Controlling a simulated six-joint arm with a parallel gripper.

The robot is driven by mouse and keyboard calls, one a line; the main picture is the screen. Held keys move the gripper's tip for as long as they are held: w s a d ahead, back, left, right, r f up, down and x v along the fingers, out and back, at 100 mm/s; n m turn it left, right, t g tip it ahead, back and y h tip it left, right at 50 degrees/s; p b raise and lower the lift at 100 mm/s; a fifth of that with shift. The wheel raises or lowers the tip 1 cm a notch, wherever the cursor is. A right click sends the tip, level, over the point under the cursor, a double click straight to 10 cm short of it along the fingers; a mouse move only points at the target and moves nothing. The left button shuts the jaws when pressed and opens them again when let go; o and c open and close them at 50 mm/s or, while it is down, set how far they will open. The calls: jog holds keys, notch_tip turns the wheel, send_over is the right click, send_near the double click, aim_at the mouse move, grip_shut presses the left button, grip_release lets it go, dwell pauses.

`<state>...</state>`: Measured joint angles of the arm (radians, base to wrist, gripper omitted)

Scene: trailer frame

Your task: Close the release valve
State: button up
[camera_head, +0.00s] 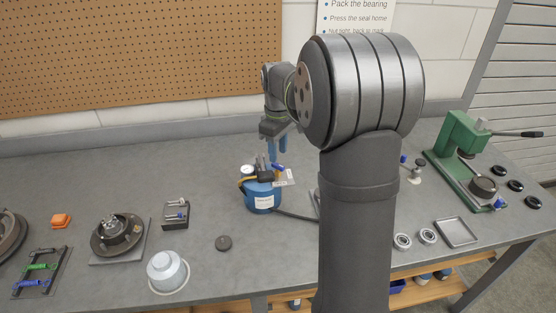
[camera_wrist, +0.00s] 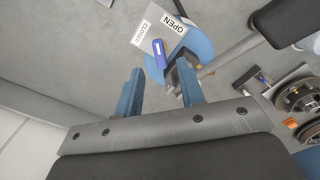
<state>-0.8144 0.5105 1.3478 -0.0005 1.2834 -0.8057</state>
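The release valve has a small blue lever (camera_head: 278,167) on top of a round blue pump body (camera_head: 262,198). In the wrist view the blue lever (camera_wrist: 159,54) lies beside a pale plate (camera_wrist: 157,32) with the words OPEN and CLOSED. I cannot tell which word the lever points at. My gripper (camera_head: 277,149) hangs just above and behind the pump. In the wrist view its two blue fingers (camera_wrist: 161,70) are apart, with the lever ahead of the gap and nothing between them. No contact with the lever is clear.
A green press (camera_head: 467,150) stands at the far right. My arm hides part of the bench.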

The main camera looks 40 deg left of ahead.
aim_at(278, 164)
jog(key=shift+f, duration=2.05)
grip_shut()
jog(key=shift+n, duration=0.4)
jog(key=n, duration=0.3)
jog(key=shift+n, duration=2.1)
